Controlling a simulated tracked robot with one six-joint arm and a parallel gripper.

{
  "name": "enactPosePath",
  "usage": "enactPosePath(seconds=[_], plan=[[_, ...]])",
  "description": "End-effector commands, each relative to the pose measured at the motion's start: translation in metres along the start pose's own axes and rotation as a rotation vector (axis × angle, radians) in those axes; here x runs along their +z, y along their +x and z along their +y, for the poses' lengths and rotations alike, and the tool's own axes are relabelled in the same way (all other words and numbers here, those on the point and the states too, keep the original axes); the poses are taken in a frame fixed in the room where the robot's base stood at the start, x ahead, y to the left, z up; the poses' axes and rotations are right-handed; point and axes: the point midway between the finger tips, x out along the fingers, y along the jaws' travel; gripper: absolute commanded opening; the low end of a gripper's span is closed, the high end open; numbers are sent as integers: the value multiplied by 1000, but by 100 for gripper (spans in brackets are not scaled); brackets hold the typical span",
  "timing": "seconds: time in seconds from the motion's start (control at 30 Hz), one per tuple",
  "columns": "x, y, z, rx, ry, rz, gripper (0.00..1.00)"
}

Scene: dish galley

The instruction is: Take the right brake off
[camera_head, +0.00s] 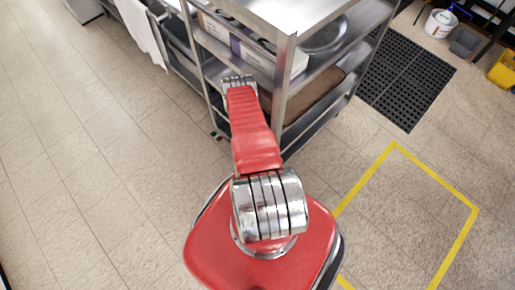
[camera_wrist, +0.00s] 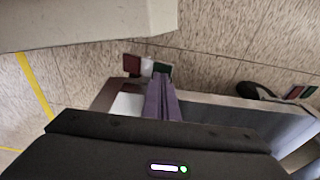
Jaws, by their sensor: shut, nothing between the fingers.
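A steel shelf trolley (camera_head: 288,60) stands beyond my arm in the head view. A small brake pedal (camera_wrist: 133,64) with red, white and green parts shows in the wrist view, just beyond my fingertips. A second pedal (camera_wrist: 300,92) with red and green parts shows at the right of that view, beside a dark, rounded shape.
Yellow floor lines (camera_head: 452,189) mark an area at the right. A black mat (camera_head: 405,80) lies beyond the trolley, with a white bucket (camera_head: 440,23) behind it. A counter with a white cloth (camera_head: 142,30) adjoins the trolley's left. The tiled floor at left is clear.

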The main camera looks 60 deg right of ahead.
Motion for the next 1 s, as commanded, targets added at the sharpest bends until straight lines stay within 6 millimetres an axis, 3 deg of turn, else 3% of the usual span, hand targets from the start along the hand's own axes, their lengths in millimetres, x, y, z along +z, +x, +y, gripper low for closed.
enactPosePath(seconds=[1.0], plan=[[1, 9, 0, 1, 0, 0, 0]])
